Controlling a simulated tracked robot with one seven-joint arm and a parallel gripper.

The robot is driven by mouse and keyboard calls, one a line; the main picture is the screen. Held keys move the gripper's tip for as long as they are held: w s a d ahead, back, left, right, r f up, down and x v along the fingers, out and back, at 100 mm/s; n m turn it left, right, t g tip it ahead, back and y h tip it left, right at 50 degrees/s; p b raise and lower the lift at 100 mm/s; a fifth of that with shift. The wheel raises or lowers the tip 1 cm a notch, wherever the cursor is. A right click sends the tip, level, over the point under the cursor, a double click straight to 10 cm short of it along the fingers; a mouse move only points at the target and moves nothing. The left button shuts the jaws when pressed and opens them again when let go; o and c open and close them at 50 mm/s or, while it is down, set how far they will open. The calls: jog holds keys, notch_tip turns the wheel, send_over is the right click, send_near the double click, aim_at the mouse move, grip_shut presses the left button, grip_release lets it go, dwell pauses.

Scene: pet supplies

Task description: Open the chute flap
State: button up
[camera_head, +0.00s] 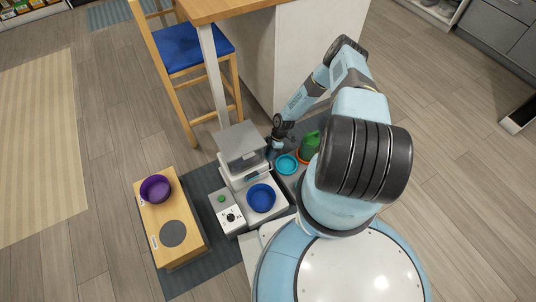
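A food dispenser with a grey, see-through-looking hopper (241,145) stands on the mat left of my arm. Its white front holds the chute area (255,174), just above a blue bowl (261,198) on a light base. The flap is too small to tell apart clearly, and whether it is open or shut does not show. My gripper (271,150) is at the right side of the hopper, pointing down. Its fingers are dark and tiny here, so their opening and any contact cannot be made out.
A control box (232,218) with a dial and green button sits left of the blue bowl. A teal bowl (287,164) and green container (309,146) stand right of my gripper. A wooden stand (190,249) holds a purple bowl (155,189). A chair (197,47) and table leg rise behind.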

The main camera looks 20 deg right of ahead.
grip_shut()
